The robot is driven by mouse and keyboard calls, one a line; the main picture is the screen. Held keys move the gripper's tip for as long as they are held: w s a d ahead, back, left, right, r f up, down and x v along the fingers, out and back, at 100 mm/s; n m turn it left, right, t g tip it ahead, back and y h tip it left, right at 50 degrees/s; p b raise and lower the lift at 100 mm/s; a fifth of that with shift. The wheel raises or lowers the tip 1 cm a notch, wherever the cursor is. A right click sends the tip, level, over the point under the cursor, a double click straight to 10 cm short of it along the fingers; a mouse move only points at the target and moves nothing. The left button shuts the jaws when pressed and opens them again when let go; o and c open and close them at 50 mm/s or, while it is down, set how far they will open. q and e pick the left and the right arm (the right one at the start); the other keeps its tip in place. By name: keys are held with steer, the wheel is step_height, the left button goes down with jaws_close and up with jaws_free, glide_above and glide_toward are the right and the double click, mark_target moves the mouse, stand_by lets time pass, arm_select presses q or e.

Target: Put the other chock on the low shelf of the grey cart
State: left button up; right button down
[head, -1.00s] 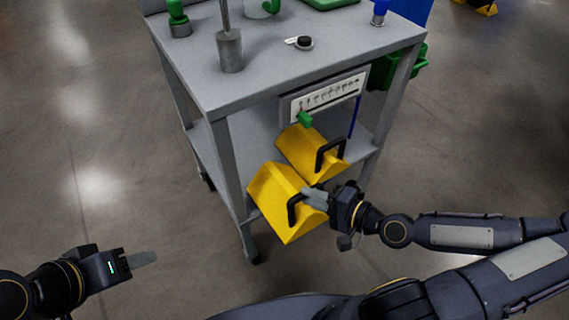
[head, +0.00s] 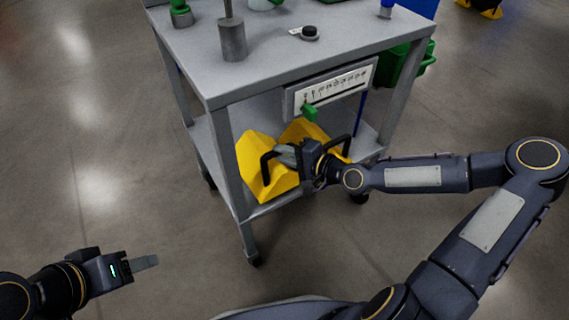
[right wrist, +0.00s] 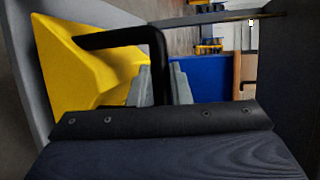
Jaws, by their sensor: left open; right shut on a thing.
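A yellow chock (head: 256,170) with a black handle is at the low shelf (head: 207,141) of the grey cart (head: 290,75), near its left front leg. My right gripper (head: 284,154) is shut on this chock's handle. The yellow chock and its handle also show in the right wrist view (right wrist: 85,70), with the fingers (right wrist: 160,85) at the handle. A second yellow chock (head: 300,130) is on the low shelf just behind and to the right, partly hidden by my right gripper. Whether the held chock touches the shelf is hard to tell. My left gripper (head: 146,263) is open and empty, low at the left.
The cart's top holds a grey cylinder with a rod (head: 232,42) and a black knob (head: 310,32). A green bin (head: 405,66) is at the right side. The floor at left is clear.

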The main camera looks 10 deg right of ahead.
mark_target(285, 171)
step_height(285, 171, down, 4)
steer(key=shift+r+b, duration=0.25)
steer(key=shift+b, duration=0.65)
steer(key=c, duration=1.3)
jaws_free()
steer(key=shift+s, duration=0.1)
steer(key=shift+c, duration=0.2)
steer(key=shift+d, duration=0.1)
